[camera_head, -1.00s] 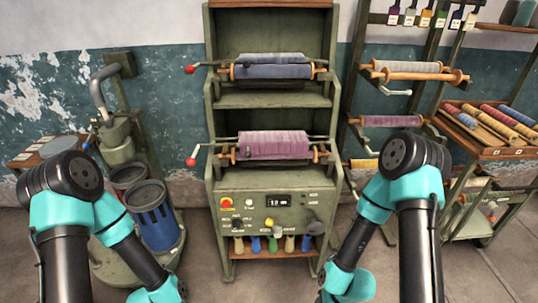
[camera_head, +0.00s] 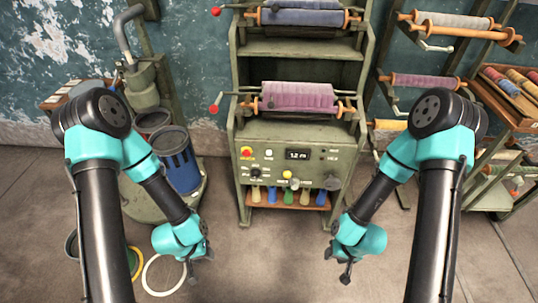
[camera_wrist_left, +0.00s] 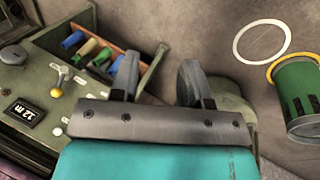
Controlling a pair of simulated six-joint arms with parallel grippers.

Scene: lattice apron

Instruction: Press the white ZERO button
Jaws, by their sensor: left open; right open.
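The green machine's control panel (camera_head: 290,168) faces me in the head view. A small white button (camera_head: 268,152) sits between a red knob on a yellow base and the dark display (camera_head: 298,155); its label is too small to read. My left gripper (camera_head: 197,262) hangs low, left of and in front of the machine, apart from the panel. In the left wrist view its two fingers (camera_wrist_left: 158,78) are spread with nothing between them. My right gripper (camera_head: 346,274) is low at the right, open and empty.
A tray of coloured bobbins (camera_head: 288,197) juts out below the panel. Crank-handled rollers (camera_head: 300,98) sit above it. A blue bucket (camera_head: 178,162) stands at left, and a white ring (camera_head: 163,275) lies on the floor. Floor between my arms is clear.

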